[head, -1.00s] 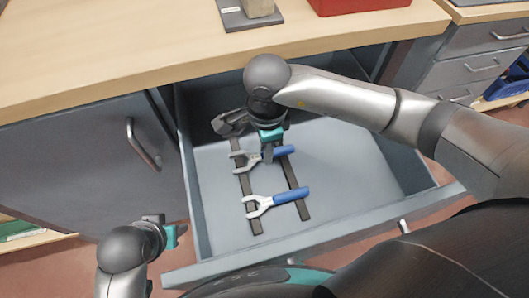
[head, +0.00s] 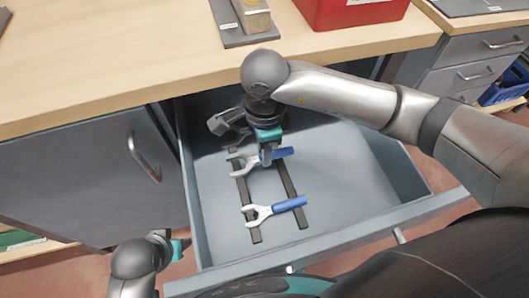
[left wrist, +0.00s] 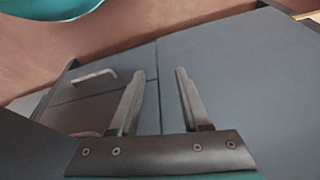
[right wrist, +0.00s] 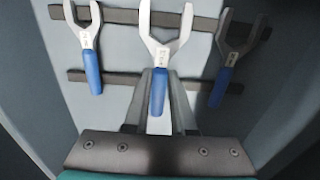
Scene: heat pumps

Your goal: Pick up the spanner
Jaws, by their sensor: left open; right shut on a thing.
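Spanners with blue handles and grey open jaws are in the open drawer. My right gripper (head: 267,160) is shut on the handle of the middle spanner (head: 240,163). In the right wrist view this spanner (right wrist: 158,92) sits between the fingers and looks larger than its neighbours, so it seems slightly above the strips. A near spanner (head: 274,211) lies on the two dark strips; it also shows in the right wrist view (right wrist: 91,68). A third spanner (right wrist: 222,80) lies in shadow, mostly hidden by my arm in the head view. My left gripper (head: 182,247) is open and empty outside the drawer.
The drawer (head: 350,190) has side walls close to the spanners on the left; its right floor is clear. The worktop (head: 120,60) overhangs its back. A red box (head: 350,10) and a grey plate with a block (head: 240,30) stand on the worktop.

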